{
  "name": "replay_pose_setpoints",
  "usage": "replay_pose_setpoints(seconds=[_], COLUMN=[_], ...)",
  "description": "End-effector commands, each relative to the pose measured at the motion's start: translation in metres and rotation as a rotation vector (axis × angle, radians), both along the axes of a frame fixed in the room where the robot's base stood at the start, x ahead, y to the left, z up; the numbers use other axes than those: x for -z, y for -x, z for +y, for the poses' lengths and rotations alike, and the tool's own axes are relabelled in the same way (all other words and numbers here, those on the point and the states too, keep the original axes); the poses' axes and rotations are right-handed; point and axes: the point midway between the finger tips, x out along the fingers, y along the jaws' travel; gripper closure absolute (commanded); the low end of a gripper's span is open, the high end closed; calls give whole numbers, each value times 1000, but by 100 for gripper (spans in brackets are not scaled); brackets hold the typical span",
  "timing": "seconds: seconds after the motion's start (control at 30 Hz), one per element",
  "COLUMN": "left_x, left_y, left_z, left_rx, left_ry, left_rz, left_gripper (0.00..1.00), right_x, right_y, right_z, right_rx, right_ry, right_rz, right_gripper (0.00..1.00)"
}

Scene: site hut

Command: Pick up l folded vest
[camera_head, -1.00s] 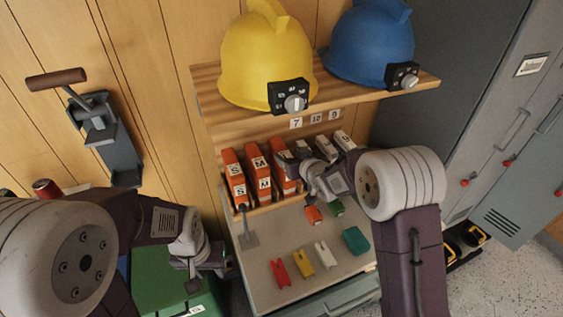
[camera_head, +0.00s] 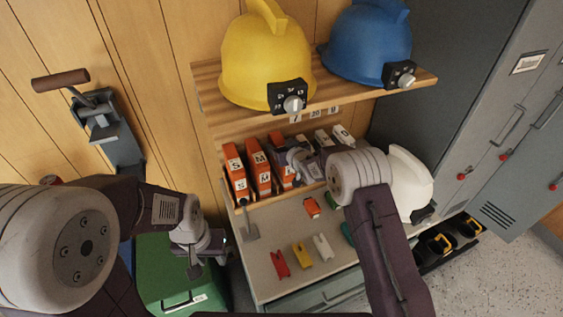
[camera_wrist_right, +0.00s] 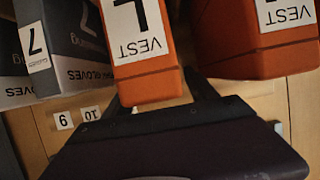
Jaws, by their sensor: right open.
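The L folded vest is the third orange block (camera_head: 279,149) in the shelf row, partly hidden behind my right gripper (camera_head: 294,163) in the head view. In the right wrist view the orange L vest (camera_wrist_right: 150,88) shows upside down, its label reading VEST and L. There my open right gripper (camera_wrist_right: 158,97) has one dark finger on each side of the vest's near end; I cannot tell whether they touch it. My left gripper (camera_head: 196,262) hangs low at the left, away from the vests; its jaw opening is unclear.
The S vest (camera_head: 236,172) and M vest (camera_head: 258,167) stand left of it. Grey glove packs (camera_wrist_right: 65,45) stand on its other side. Yellow (camera_head: 262,65) and blue (camera_head: 368,45) helmets sit on the shelf above. Small coloured items lie on the tray below. A green box (camera_head: 165,275) is lower left.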

Motion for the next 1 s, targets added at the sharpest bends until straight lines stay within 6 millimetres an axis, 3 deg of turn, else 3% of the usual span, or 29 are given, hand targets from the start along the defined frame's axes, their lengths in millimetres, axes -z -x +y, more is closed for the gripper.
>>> replay_pose_setpoints(seconds=[0.03,0.27,0.3,0.77,1.0], left_x=[0,0,0,9,14], left_y=[0,0,0,0,0], left_z=[0,0,0,0,0], left_rx=[0,0,0,0,0], left_ry=[0,0,0,0,0], left_rz=[0,0,0,0,0], left_gripper=[64,64,64,64,64], right_x=[0,0,0,-6,-50], right_y=[0,0,0,3,3], right_z=[0,0,0,-2,-2], right_rx=[0,0,0,1,0], right_ry=[0,0,0,0,0], right_rz=[0,0,0,-3,-6], right_gripper=[34,98,100,100,100])
